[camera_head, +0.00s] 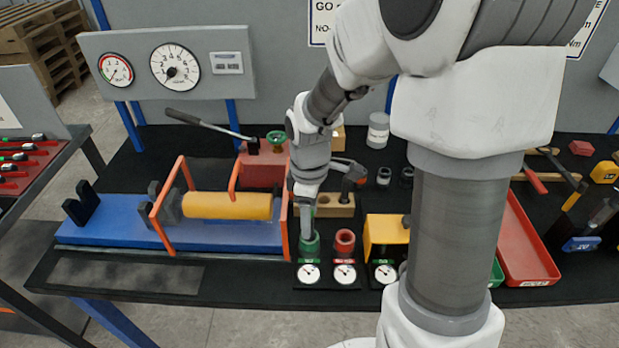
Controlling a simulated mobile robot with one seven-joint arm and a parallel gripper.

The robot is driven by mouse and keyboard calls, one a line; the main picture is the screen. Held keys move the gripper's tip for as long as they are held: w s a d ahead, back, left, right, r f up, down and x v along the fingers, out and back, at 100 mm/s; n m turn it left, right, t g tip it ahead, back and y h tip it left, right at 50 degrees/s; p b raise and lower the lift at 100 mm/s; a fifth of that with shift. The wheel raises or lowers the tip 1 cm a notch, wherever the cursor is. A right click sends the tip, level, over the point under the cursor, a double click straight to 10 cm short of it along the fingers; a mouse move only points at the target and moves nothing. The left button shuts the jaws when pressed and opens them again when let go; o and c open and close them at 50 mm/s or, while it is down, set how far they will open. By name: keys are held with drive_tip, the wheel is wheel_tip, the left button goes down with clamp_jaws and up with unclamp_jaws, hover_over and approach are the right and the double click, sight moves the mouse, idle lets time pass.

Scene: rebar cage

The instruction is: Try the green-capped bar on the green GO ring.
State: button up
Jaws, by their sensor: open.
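The green GO ring (309,244) stands on the table's front part, behind a white dial. My gripper (307,212) points straight down over it. A narrow grey upright shape reaches from the gripper to the ring's opening; I cannot tell whether it is a finger or a bar. A bit of green shows beside the gripper's lower end, too small to make out. I cannot clearly identify the green-capped bar. The jaws are open.
A red ring (344,242) stands just right of the green one. A yellow block (386,234) is further right. The blue-based machine (130,232) with orange guards and a yellow cylinder is close on the left. A red tray (527,245) lies right of my arm.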

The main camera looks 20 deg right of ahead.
wheel_tip(320, 180, up, 15)
drive_tip(key=p, duration=0.1)
drive_tip(key=shift+f, duration=0.2)
idle(0.7)
drive_tip(key=s+r+m+t, duration=0.2)
drive_tip(key=s+m, duration=0.4)
drive_tip(key=s, duration=0.1)
drive_tip(key=s+r+m+t, duration=0.3)
drive_tip(key=s+m, duration=0.3)
drive_tip(key=s, duration=0.1)
drive_tip(key=shift+r+t, duration=0.25)
drive_tip(key=shift+t, duration=0.05)
drive_tip(key=shift+w+a, duration=0.1)
idle(0.4)
